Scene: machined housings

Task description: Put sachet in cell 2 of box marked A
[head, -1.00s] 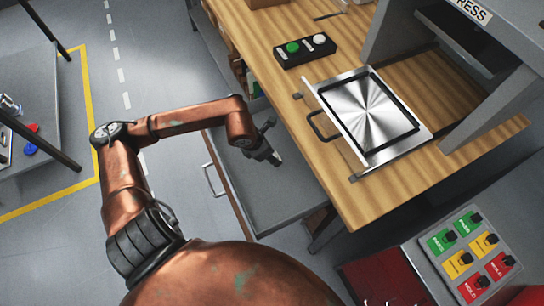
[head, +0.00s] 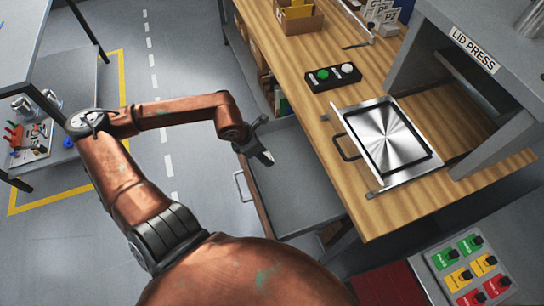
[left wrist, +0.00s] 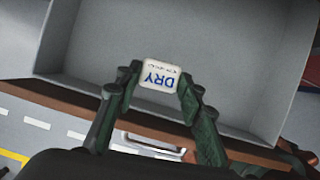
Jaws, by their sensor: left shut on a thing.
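My left gripper (head: 264,152) hangs over the open grey drawer (head: 310,190) below the bench. In the left wrist view the left gripper (left wrist: 159,82) is shut on a small white sachet (left wrist: 159,74) with blue "DRY" lettering. The sachet sits between the fingertips, with the drawer's grey interior (left wrist: 220,45) behind it. In the head view only a small pale spot shows at the fingertips. No box marked A can be made out. My right gripper is not in view.
The wooden bench (head: 390,210) carries a metal plate in a frame (head: 385,140), a button box (head: 333,76) and a cardboard box with yellow pieces (head: 298,22). The lid press (head: 475,50) stands at right. A grey shelf table (head: 75,90) is at left.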

